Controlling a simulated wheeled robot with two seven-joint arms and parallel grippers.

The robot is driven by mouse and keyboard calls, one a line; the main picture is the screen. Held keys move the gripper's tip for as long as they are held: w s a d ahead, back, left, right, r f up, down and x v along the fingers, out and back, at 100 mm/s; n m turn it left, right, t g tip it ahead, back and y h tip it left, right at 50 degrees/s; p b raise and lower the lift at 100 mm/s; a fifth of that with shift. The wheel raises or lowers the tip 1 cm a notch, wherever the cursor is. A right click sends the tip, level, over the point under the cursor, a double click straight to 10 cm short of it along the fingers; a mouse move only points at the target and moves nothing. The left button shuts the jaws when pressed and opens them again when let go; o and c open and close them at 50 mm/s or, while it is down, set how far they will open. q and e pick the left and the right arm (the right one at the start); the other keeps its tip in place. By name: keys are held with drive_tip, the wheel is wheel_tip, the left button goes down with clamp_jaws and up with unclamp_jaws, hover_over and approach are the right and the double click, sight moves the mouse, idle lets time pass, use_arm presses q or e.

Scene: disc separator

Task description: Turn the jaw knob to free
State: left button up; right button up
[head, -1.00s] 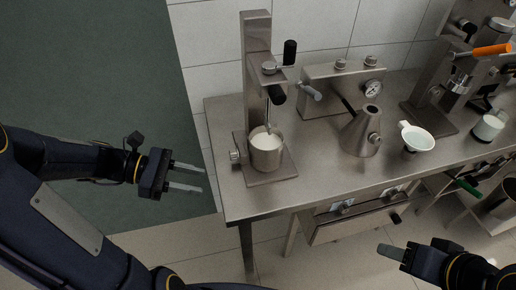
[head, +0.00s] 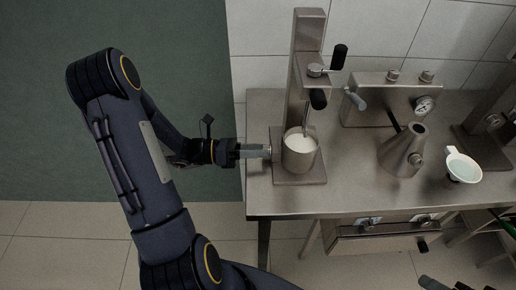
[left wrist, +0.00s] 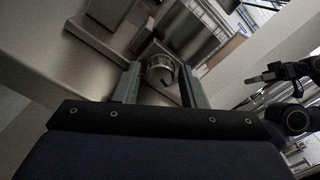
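The jaw knob (left wrist: 161,69) is a small round metal knob with a dark slot on its face, at the left side of the stand that holds the metal cup (head: 299,158). In the head view it is mostly hidden by my left fingers. My left gripper (head: 266,151) points right, level with the knob. In the left wrist view its two fingers lie on either side of the knob, with gaps visible, so it is open; contact cannot be told. My right gripper (head: 430,283) is only partly seen at the bottom right edge; its opening is unclear.
The steel bench (head: 350,199) carries the stand's column (head: 303,60), a gauge box (head: 375,105), a conical metal jug (head: 402,152) and a white cup (head: 462,166). A drawer (head: 385,237) is under the bench. The floor left of the bench is free.

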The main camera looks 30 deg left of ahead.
use_arm(q)
drive_tip(key=shift+d, duration=0.1)
drive_tip(key=c, duration=0.7)
drive_tip(key=m+b, duration=0.4)
drive_tip(key=m, duration=0.2)
drive_tip(key=shift+f+m, duration=0.15)
drive_tip(key=shift+m, duration=0.15)
drive_tip(key=m+b, duration=0.2)
drive_tip(key=m, duration=0.1)
drive_tip(key=shift+b, duration=0.4)
drive_tip(key=shift+m+b, duration=1.15)
drive_tip(key=shift+m, duration=0.65)
drive_tip(key=shift+r, duration=0.2)
